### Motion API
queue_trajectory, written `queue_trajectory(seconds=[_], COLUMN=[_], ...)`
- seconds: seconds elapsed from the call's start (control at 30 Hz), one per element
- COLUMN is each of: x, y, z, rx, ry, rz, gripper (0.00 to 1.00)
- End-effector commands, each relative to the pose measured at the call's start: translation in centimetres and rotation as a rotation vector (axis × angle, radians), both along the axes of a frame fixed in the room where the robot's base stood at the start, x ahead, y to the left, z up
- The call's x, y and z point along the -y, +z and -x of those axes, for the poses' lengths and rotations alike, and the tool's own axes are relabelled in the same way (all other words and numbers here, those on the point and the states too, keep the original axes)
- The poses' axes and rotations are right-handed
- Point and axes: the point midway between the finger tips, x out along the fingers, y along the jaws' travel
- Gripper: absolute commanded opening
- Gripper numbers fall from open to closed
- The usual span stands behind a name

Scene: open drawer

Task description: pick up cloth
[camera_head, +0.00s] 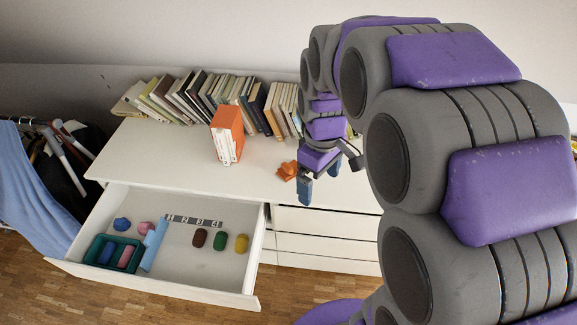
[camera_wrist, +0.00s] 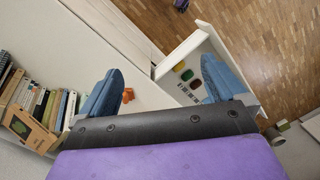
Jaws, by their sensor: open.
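An orange crumpled piece (camera_head: 288,170), which may be cloth, lies on the white dresser top (camera_head: 185,160). It also shows in the wrist view (camera_wrist: 128,95), beside the left finger. My gripper (camera_head: 319,180) is open and empty near the dresser's front edge, just right of the orange piece in the head view. Its two blue fingers stand wide apart in the wrist view (camera_wrist: 164,68). In the open drawer (camera_head: 205,282) lie a blue lump (camera_head: 122,224) and a pink lump (camera_head: 146,228); I cannot tell whether they are cloth.
The drawer also holds a green tray (camera_head: 91,248), a light blue upright piece (camera_head: 154,247), and brown (camera_head: 199,238), green (camera_head: 220,241) and yellow (camera_head: 241,244) ovals. Books (camera_head: 177,95) line the dresser's back; an orange box (camera_head: 227,133) stands before them. Blue fabric (camera_head: 38,180) hangs at left.

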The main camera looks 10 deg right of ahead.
Motion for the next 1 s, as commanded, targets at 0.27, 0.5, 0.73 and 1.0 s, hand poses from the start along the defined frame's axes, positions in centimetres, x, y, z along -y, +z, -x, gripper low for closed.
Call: queue_trajectory(seconds=[0.27,0.5,0.73,1.0], x=[0.1,0.0,-0.1,-0.4], y=[-1.7,-4.7,-8.7,-14.0], z=[-9.6,-17.1,-23.5,-29.3], rx=[0.018,0.037,0.054,0.073], ry=[0.327,0.617,0.896,1.205], rz=[-0.028,-0.046,-0.062,-0.074], gripper=[0.98,0.98,0.98,0.98])
